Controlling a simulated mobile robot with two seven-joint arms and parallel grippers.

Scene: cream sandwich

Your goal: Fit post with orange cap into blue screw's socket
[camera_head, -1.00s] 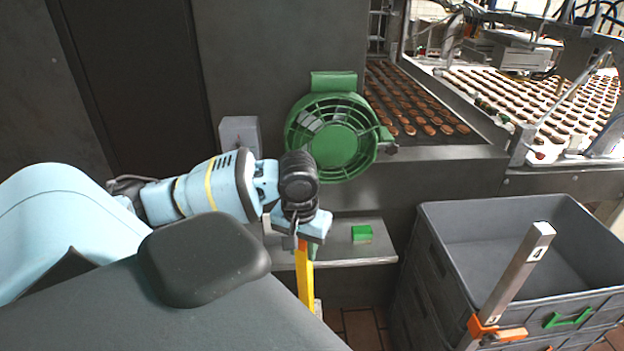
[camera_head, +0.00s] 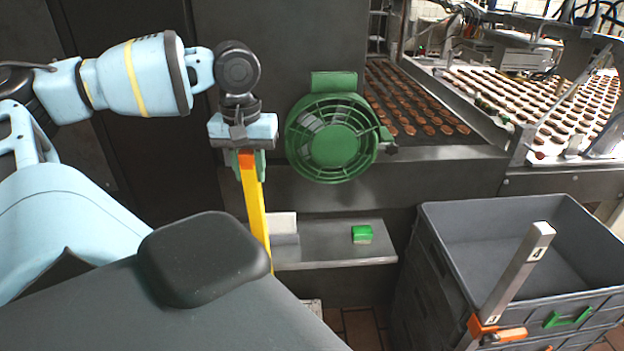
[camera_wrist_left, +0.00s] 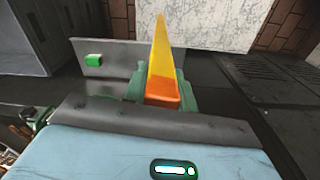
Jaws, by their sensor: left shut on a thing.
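The post hangs down, slightly tilted, and is in the air in front of the dark machine wall, left of the green fan. In the left wrist view, the orange cap (camera_wrist_left: 161,92) sits between the green fingers, and the yellow shaft (camera_wrist_left: 161,50) points away and narrows. The lower end of the post is partly hidden behind my own body in the head view. I see no blue screw or socket. My right gripper is not in view.
A grey shelf (camera_head: 335,252) holds a green block (camera_head: 361,234) and a pale block (camera_head: 283,224). The green fan (camera_head: 333,138) juts from the wall. Grey crates (camera_head: 430,270) stand at right, behind a grey bar (camera_head: 518,270) with an orange clamp (camera_head: 490,331).

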